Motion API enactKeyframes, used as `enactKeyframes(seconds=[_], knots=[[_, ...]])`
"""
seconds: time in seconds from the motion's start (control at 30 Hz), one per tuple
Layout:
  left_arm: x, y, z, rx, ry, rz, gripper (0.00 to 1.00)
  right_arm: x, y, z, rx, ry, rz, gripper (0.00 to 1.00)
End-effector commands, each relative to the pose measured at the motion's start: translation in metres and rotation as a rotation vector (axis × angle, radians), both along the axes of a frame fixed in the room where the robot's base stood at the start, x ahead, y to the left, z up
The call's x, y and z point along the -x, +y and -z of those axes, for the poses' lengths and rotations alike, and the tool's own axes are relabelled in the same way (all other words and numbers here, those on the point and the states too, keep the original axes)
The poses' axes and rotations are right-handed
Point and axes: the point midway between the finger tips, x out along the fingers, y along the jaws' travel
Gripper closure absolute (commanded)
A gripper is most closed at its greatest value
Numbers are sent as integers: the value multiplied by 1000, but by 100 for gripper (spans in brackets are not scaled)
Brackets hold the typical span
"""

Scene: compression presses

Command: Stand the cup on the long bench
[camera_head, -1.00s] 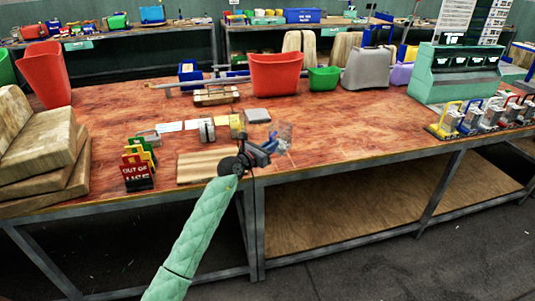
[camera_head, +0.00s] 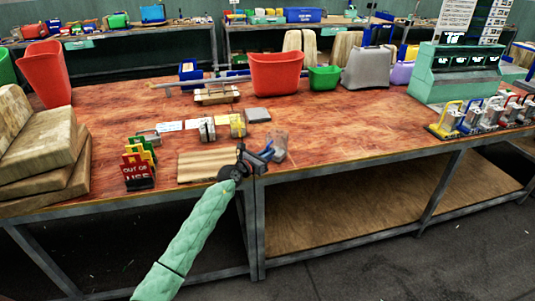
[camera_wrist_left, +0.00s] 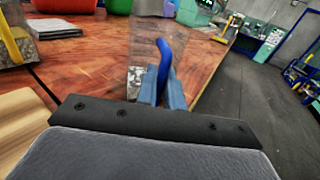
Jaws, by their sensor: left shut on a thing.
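The cup (camera_head: 279,145) is clear and see-through. In the head view it appears upright over the front part of the long bench (camera_head: 340,130), just inside the front edge. In the left wrist view the cup (camera_wrist_left: 143,52) stands straight ahead with a blue handle. My left gripper (camera_head: 266,155) is shut on this handle; its blue-grey fingers (camera_wrist_left: 162,92) show in the wrist view. I cannot tell whether the cup's base touches the bench top. My right gripper is not in view.
A wooden board (camera_head: 205,166) lies just left of my left gripper. Colored signs (camera_head: 138,165) stand farther left. A grey block (camera_head: 257,115) and small parts lie behind. A red bin (camera_head: 276,73) stands at the back.

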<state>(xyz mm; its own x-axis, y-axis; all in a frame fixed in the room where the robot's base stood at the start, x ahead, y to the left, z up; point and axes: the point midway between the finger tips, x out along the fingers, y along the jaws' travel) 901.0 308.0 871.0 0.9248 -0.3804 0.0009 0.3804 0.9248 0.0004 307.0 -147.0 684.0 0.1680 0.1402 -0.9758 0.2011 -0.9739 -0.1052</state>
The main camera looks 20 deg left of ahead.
Motion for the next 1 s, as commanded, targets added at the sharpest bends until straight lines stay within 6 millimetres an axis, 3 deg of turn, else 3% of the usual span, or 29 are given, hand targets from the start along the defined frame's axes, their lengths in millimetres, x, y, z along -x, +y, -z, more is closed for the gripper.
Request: enactKeyframes(seconds=[0.07, 0.1, 0.2, 0.57, 0.77, 1.0], knots=[[0, 0, 3, 0, 0, 0, 100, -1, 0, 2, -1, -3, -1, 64], [0, 0, 2, 0, 0, 0, 85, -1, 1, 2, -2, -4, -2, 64], [0, 0, 2, 0, 0, 0, 69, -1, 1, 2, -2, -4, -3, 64], [1, 1, -1, 0, 0, 0, 69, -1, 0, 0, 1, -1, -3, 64], [24, 9, 1, -1, 0, 0, 69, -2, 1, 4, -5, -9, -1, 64], [64, 26, 2, -2, 1, 1, 69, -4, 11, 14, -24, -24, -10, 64]])
